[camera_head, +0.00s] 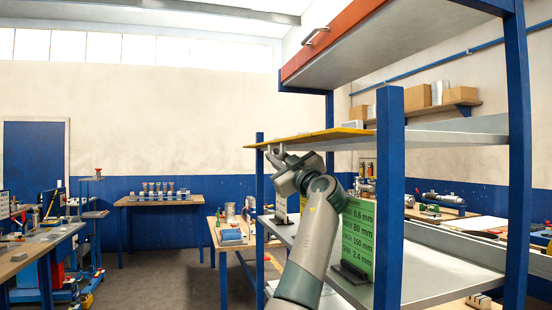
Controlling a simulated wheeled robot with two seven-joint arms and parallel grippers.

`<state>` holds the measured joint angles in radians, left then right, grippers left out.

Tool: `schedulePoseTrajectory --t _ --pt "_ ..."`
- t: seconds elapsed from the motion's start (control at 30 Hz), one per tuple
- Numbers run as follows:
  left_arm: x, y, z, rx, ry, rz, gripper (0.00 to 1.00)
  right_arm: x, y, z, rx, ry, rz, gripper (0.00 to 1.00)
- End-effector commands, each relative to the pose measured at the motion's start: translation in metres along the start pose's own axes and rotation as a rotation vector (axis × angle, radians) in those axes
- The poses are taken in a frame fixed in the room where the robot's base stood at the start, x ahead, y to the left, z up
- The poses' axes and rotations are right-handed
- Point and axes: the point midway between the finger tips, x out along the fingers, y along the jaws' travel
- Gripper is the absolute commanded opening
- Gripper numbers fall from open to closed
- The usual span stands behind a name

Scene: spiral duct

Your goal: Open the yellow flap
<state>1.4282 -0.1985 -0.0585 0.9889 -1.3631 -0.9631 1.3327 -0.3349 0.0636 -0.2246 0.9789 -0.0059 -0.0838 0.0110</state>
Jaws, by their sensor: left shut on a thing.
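The yellow flap (312,137) shows in the head view as a thin panel seen almost edge-on. It lies close to level between the blue posts of the shelf unit, and its left end sticks out past the left post. My left gripper (275,152) is right under the flap's left part, with my arm rising from below. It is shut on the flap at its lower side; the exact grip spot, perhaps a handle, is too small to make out. My right gripper is not in view.
A blue-posted shelf unit (389,200) stands close on the right. A red-fronted flap with a metal handle (316,36) is above. A green sign (358,235) stands on the lower shelf, near my arm. Workbenches (160,198) stand farther back; the floor (165,262) at left-centre is clear.

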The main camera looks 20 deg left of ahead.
Motion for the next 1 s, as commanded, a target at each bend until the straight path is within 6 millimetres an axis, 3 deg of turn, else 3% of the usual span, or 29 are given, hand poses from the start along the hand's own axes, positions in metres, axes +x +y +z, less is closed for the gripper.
schedulePoseTrajectory --t 0.13,0.17,0.67,1.0 --pt "0.0001 0.0008 -0.0016 -0.001 0.001 0.002 0.0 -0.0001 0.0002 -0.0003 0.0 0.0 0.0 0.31" --pt "0.0001 0.0008 -0.0016 -0.001 0.001 0.002 0.19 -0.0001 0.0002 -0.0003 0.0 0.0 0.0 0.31" --pt "0.0006 0.0 -0.0022 0.011 0.002 0.006 0.19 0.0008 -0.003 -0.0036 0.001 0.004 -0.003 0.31" --pt "0.0034 -0.0015 -0.0083 0.124 0.002 0.053 0.19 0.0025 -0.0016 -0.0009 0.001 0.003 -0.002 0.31"
